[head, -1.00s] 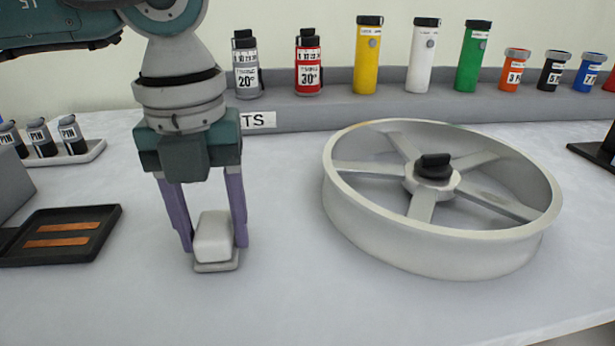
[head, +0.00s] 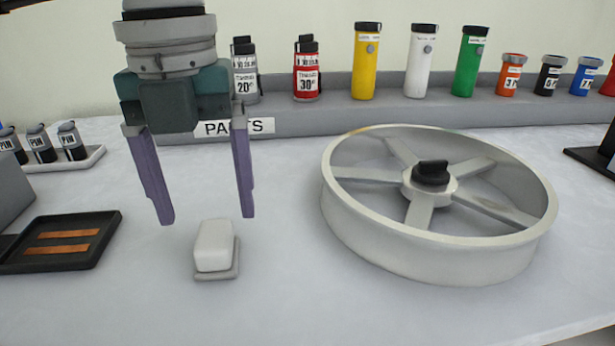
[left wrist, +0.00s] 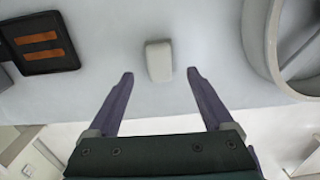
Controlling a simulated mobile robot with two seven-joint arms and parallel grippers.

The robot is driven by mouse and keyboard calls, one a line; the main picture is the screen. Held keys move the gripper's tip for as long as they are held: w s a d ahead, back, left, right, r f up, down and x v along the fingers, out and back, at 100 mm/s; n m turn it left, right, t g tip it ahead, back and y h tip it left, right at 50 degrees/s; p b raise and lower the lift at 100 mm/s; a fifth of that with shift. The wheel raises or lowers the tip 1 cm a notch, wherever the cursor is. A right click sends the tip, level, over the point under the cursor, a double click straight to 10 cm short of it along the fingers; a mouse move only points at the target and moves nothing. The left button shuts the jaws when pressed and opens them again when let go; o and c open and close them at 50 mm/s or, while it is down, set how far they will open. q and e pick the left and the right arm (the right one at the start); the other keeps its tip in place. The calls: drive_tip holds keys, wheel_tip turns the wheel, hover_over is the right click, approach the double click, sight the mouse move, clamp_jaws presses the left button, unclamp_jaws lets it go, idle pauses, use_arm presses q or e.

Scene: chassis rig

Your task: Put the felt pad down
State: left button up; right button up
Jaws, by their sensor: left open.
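The felt pad (head: 214,246) is a small white block on a thin grey base. It rests flat on the pale table, between the dark tray and the large wheel. It also shows in the left wrist view (left wrist: 158,60), just beyond the fingertips. My left gripper (head: 207,219) is open and empty, its two purple fingers spread wide above and behind the pad, apart from it. The left wrist view shows the same open fingers (left wrist: 160,75) with the pad lying between their lines. My right gripper is not in view.
A large grey spoked wheel (head: 340,205) with a black knob stands to the right. A dark tray (head: 104,237) with two copper strips lies left. Several bottles and canisters, including a yellow one (head: 366,65), line the back shelf (head: 400,118). The table's front is clear.

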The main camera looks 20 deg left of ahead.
sight(212, 235)
use_arm(q)
wheel_tip(212, 235, up, 7)
idle(0.6)
